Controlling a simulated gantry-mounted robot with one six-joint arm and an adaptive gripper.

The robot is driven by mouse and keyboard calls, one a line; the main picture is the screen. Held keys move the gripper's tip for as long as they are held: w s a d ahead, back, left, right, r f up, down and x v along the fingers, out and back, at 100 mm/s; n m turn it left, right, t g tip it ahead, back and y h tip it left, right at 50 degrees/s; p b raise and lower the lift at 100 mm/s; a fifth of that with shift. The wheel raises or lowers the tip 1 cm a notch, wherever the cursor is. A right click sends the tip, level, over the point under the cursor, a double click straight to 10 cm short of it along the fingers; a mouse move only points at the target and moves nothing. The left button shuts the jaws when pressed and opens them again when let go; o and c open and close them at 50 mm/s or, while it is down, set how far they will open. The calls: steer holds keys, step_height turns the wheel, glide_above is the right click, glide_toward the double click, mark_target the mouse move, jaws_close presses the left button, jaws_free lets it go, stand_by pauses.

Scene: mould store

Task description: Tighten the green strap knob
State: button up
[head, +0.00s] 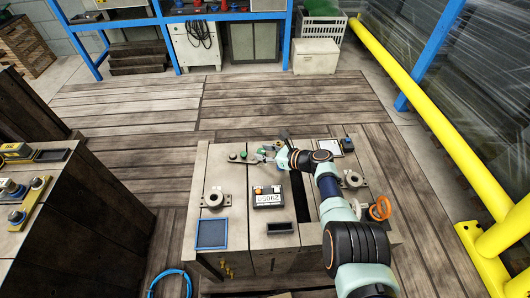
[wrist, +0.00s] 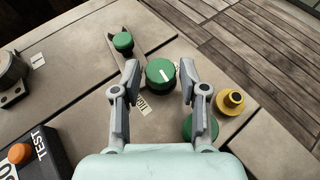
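In the wrist view a round green knob with a white line on top (wrist: 160,74) sits between the fingers of my gripper (wrist: 160,66). The gripper is open, with a small gap visible on both sides of the knob. A second, smaller green knob (wrist: 122,41) stands on a flat metal strap (wrist: 133,47) farther up and left. A third green round part (wrist: 195,128) is partly hidden by the right finger. In the head view my gripper (head: 260,157) is over the far part of the bench, by small green knobs (head: 243,155).
A brass-coloured part (wrist: 230,102) stands right of the right finger. A dark TEST box with an orange button (wrist: 19,153) lies at lower left; it also shows in the head view (head: 268,200). A blue-edged tray (head: 211,233) and an orange handwheel (head: 380,208) are on the bench.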

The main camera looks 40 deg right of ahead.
steer(key=shift+v, duration=0.75)
steer(key=v, duration=1)
steer(key=shift+s, duration=0.25)
steer(key=shift+o, duration=0.3)
